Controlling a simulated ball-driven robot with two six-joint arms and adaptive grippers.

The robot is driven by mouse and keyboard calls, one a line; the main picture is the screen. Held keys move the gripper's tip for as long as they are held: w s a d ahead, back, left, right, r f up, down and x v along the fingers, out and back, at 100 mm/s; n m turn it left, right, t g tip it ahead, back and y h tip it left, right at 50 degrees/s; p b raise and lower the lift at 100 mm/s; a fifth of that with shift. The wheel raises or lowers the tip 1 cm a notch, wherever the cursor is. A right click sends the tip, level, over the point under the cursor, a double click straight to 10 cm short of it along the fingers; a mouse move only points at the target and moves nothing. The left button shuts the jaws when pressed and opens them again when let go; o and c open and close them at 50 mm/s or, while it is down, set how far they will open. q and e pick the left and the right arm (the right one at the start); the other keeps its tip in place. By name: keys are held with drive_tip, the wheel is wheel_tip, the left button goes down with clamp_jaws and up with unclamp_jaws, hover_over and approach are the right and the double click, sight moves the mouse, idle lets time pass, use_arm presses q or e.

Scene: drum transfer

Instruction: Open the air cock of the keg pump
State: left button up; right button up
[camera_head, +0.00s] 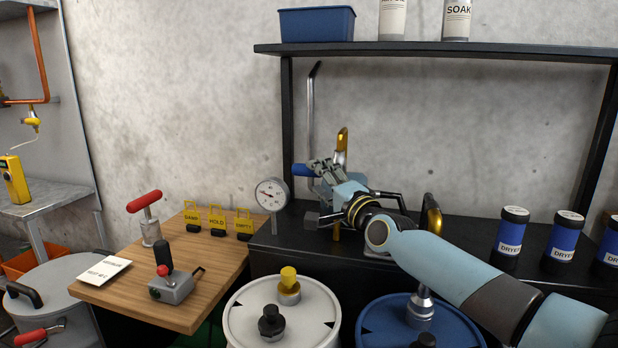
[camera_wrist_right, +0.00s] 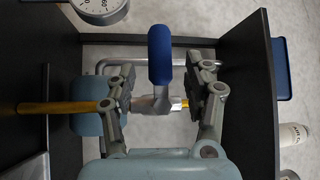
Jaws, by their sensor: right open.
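My right gripper (camera_head: 322,180) is open at the black workbench, just right of the round pressure gauge (camera_head: 271,194). A blue-sleeved handle (camera_head: 304,170) shows at its fingers. In the right wrist view, the blue handle (camera_wrist_right: 160,55) lies between the spread jaws (camera_wrist_right: 162,88), with a gap on each side. A metal stem (camera_wrist_right: 155,102) runs down from it. I cannot tell for sure whether this handle is the air cock. The gripper and arm hide much of the fitting in the head view. My left gripper is not in view.
A shelf (camera_head: 430,49) spans above the arm. A wooden table (camera_head: 215,275) with a red T-handle (camera_head: 144,201) and a small lever box (camera_head: 171,288) stands left. White (camera_head: 240,318) and blue (camera_head: 375,320) drums stand in front. Dark jars (camera_head: 511,232) stand right.

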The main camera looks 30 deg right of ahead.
sight(314, 174)
drive_tip(key=w+b, duration=0.2)
drive_tip(key=w, duration=0.2)
drive_tip(key=shift+w+d+r, duration=0.1)
drive_tip(key=shift+d, duration=0.05)
drive_tip(key=shift+w+r, duration=0.25)
drive_tip(key=shift+w, duration=0.2)
clamp_jaws()
